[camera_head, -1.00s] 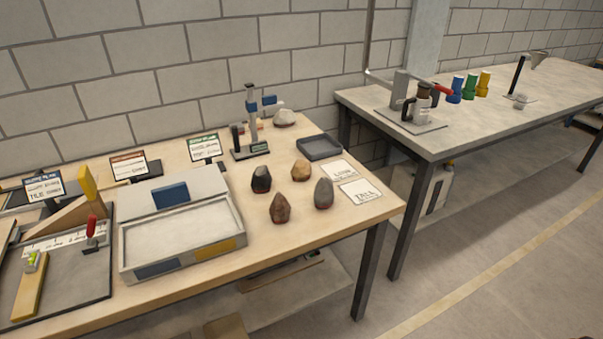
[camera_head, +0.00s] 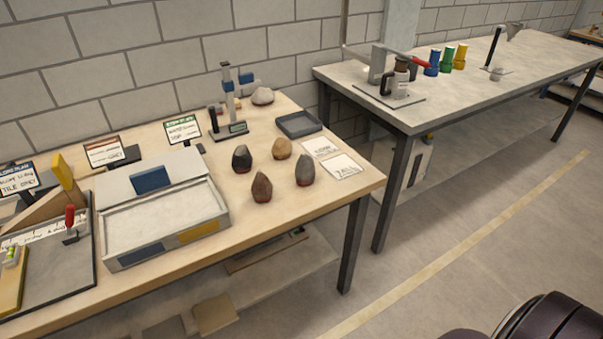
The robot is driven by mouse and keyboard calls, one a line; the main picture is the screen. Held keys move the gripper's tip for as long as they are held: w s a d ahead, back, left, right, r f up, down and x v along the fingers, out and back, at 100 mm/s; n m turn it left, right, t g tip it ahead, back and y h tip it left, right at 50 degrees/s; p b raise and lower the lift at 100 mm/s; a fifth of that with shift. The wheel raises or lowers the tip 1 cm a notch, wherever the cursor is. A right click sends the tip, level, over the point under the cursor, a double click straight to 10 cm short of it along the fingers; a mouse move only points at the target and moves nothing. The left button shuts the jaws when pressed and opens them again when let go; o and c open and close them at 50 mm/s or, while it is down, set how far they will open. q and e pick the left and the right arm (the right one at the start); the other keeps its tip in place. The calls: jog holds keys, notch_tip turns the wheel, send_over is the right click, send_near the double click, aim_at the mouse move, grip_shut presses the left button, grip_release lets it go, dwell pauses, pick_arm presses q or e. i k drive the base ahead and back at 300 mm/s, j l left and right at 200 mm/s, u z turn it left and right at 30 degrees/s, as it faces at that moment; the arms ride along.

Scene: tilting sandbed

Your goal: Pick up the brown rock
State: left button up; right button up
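The brown rock (camera_head: 261,188) is reddish brown and pointed, and stands on the wooden table near its front edge. It is the nearest of a loose group with a black rock (camera_head: 241,158), a tan rock (camera_head: 282,148) and a grey rock (camera_head: 305,169). Nothing touches or covers the brown rock. Neither of my grippers is in view. Dark rounded parts show at the lower right corner, far from the rocks, with no fingers visible.
A sandbed tray (camera_head: 165,247) stands left of the rocks. A measuring stand (camera_head: 230,127), a shallow dark tray (camera_head: 299,124) and two white label cards (camera_head: 345,168) surround them. A grey table (camera_head: 420,115) stands at the right. The floor in front is clear.

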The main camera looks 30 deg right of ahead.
aim_at(261, 187)
jog(key=i+j, duration=0.8)
